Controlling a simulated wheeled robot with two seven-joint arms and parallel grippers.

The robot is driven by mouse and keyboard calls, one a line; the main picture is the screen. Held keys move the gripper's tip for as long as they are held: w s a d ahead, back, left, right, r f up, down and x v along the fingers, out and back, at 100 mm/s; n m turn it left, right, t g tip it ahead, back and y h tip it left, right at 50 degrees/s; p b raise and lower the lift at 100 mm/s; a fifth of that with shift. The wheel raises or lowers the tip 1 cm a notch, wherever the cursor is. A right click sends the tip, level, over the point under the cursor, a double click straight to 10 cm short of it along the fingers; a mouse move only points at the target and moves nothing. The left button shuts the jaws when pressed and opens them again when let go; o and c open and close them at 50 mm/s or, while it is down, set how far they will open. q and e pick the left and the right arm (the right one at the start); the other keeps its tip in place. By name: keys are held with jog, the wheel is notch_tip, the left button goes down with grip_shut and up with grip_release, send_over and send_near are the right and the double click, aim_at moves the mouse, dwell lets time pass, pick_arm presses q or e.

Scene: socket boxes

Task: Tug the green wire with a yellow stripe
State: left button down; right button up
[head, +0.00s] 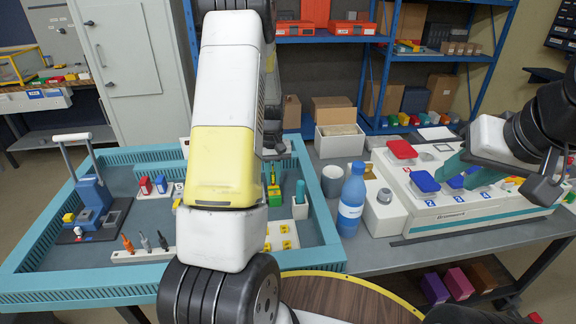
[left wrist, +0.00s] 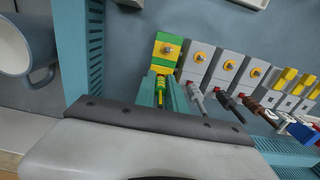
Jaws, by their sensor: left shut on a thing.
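In the left wrist view, the green wire with a yellow stripe (left wrist: 160,90) comes out of a green and yellow terminal block (left wrist: 167,50). My left gripper (left wrist: 168,93) has its teal fingers shut around this wire, close to the block. In the head view my own left arm hides the left gripper and most of the wire. A small green and yellow piece (head: 273,190) shows just right of that arm. My right gripper (head: 446,172) is over the white socket box (head: 468,215) at the right; its finger gap is not clear.
Grey terminals (left wrist: 196,62) with grey, black and brown wires stand in a row beside the green one. A mug (left wrist: 25,45) is outside the teal tray rim (left wrist: 80,50). A blue bottle (head: 352,200) stands between the tray and the socket box.

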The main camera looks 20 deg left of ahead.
pick_arm(q)
jog(key=shift+f, duration=0.1)
dwell(0.3)
jog(key=c, duration=1.3)
grip_release()
jog(key=shift+f, duration=0.1)
jog(key=shift+s+a, duration=0.15)
jog(key=shift+c, duration=0.9)
jog(key=shift+o, duration=1)
jog(key=shift+d, duration=0.3)
